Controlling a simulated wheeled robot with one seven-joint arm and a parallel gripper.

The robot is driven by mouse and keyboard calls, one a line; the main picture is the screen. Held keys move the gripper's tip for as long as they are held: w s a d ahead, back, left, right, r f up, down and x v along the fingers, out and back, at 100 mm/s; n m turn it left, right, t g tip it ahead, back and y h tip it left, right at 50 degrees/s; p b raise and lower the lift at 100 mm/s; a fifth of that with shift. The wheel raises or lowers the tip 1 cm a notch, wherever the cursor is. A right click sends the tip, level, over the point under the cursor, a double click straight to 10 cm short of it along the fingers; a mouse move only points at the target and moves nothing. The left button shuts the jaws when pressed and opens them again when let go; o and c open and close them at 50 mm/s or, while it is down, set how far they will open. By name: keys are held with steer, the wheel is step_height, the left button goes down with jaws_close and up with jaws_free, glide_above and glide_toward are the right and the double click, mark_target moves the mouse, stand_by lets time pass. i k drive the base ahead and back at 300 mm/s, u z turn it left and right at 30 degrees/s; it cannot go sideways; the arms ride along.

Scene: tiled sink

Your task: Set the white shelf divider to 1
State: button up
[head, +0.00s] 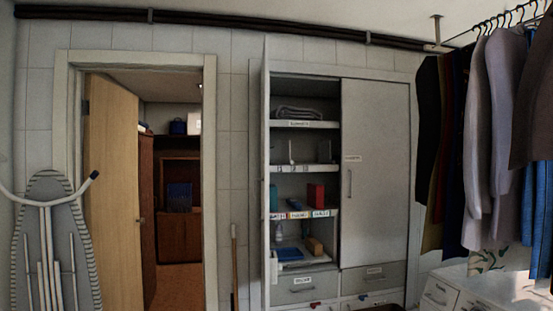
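The open cabinet (340,74) stands across the room. On its second shelf (305,168), a thin upright pale piece (290,151) looks like the white shelf divider. It stands left of the shelf's middle, above a front strip with small labels. The label numbers are too small to read for certain, so I cannot tell which mark it is at. Another upright shape stands further right on the same shelf. My gripper is not in view.
The cabinet's left door stands open edge-on; its right door (375,190) is shut. Lower shelves hold a red box (316,195) and a blue item (289,254). An ironing board (45,245) leans at left, beside an open wooden door (112,190). Clothes (490,130) hang at right.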

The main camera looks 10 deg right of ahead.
mark_target(286, 146)
steer(key=z, duration=0.3)
steer(key=i, duration=1.4)
steer(key=z, duration=0.65)
steer(key=i, duration=1.8)
steer(key=z, duration=0.1)
